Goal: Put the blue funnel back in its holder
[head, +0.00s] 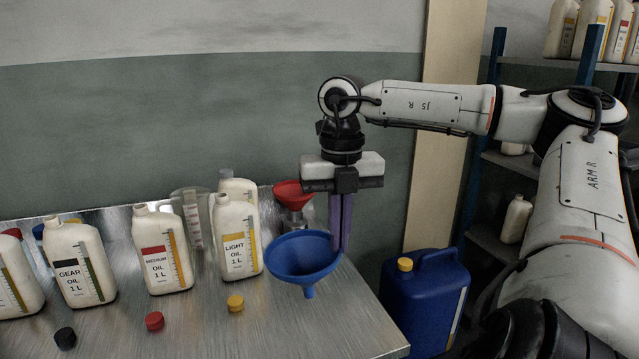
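The blue funnel (303,257) is upright, wide mouth up and spout down, above the right part of the metal table. My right gripper (340,246) points down at the funnel's right rim. Its two purple fingers are close together and appear to pinch that rim. The funnel's spout hangs free with no holder around it. I cannot make out an empty holder for the blue funnel. A red funnel (292,193) sits behind, near the table's back edge, on a support partly hidden by the blue funnel. My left gripper is not in view.
Several oil bottles stand on the table (270,325), among them a light oil bottle (236,240) and a medium oil bottle (162,252). Loose caps lie in front, including a yellow cap (235,303). A blue canister (424,300) stands right of the table.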

